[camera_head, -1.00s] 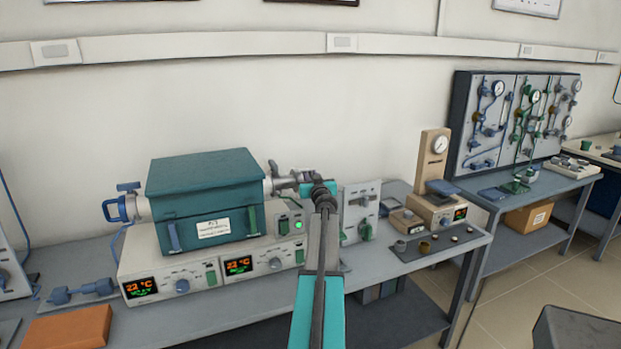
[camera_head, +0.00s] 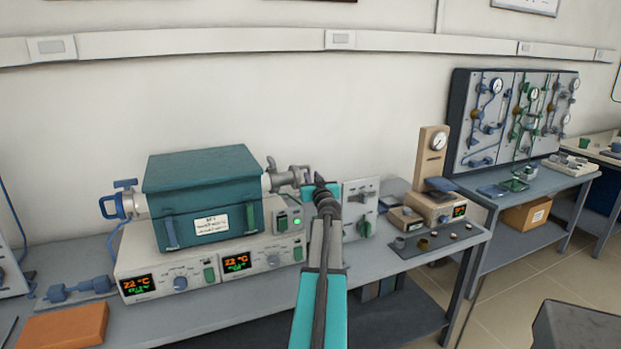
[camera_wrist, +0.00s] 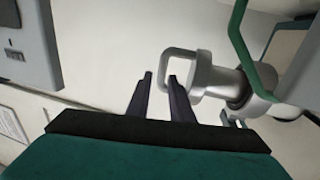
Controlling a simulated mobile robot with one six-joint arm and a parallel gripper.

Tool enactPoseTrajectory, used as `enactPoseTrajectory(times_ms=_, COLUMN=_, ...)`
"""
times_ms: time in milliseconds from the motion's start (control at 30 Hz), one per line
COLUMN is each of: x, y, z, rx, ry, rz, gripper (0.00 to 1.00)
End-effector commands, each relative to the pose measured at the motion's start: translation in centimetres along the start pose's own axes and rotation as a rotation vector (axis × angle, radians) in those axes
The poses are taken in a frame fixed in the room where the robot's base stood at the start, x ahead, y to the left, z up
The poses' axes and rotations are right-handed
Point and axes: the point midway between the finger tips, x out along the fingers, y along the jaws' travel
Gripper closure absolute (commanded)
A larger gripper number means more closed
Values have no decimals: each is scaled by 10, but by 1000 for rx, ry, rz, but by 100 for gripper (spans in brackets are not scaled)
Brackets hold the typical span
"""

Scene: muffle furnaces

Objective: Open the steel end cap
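The steel end cap (camera_head: 287,177) is on the right end of the teal tube furnace (camera_head: 205,195). In the wrist view the steel end cap (camera_wrist: 212,80) shows its grey loop handle (camera_wrist: 165,62) pointing left. My gripper (camera_wrist: 160,78) is open, with two dark fingertips at the handle. The outer bar of the handle appears in the gap between them, the right fingertip overlapping the loop. I cannot tell whether either finger touches it. In the head view my gripper (camera_head: 308,183) is beside the cap, its fingers mostly hidden by my arm.
A blue end cap (camera_head: 116,207) is on the furnace's left end. The furnace sits on a controller (camera_head: 210,268) with lit displays. A grey panel with a green knob (camera_head: 361,208) stands right of my arm. A green curved bar (camera_wrist: 240,45) passes near the cap in the wrist view.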

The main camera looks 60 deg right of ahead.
Motion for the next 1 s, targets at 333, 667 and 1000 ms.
enactPoseTrajectory(times_ms=333, x=-36, y=-1, z=0, rx=0, ry=1, rz=-1, gripper=80)
enactPoseTrajectory(times_ms=667, x=-67, y=0, z=1, rx=1, ry=1, rz=0, gripper=80)
enactPoseTrajectory(times_ms=1000, x=-88, y=-1, z=0, rx=1, ry=1, rz=-1, gripper=80)
